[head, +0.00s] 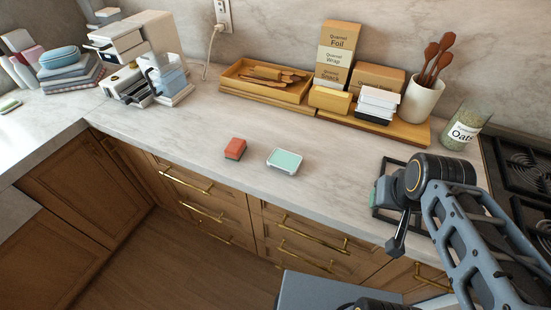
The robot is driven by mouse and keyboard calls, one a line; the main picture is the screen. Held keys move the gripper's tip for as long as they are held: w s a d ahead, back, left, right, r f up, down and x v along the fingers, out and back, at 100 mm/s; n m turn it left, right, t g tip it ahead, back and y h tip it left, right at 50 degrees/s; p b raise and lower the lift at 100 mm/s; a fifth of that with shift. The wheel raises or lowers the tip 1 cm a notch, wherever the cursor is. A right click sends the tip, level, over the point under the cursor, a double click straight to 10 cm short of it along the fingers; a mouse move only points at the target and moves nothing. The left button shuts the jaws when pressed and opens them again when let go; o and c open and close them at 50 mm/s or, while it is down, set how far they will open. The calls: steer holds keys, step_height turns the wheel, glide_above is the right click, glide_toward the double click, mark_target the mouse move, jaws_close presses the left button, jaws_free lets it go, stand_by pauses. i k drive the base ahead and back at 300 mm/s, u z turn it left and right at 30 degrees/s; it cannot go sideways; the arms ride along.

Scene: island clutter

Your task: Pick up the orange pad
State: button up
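The orange pad (235,148) is a small red-orange block lying flat on the marble counter, left of the pale green tray-like item (285,161) and apart from it. My arm comes in from the lower right and bends over the counter's right part. The dark end of my gripper (397,243) appears to hang near the counter's front edge, well to the right of the pad and not touching it. Its fingers are too small and dark to tell whether they are open or shut.
A wooden tray (238,85) with utensils, boxes (334,60) and a utensil crock (421,100) line the wall. An oats jar (464,127) and stove (527,165) stand right. A white appliance (150,35) stands left. The counter around the pad is clear.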

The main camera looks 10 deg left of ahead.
mark_target(234, 150)
steer(key=u, duration=0.25)
steer(key=k, duration=1)
steer(key=u, duration=1.85)
steer(key=i, duration=1.4)
steer(key=z, duration=1.15)
steer(key=i, duration=0.25)
steer(key=z, duration=0.35)
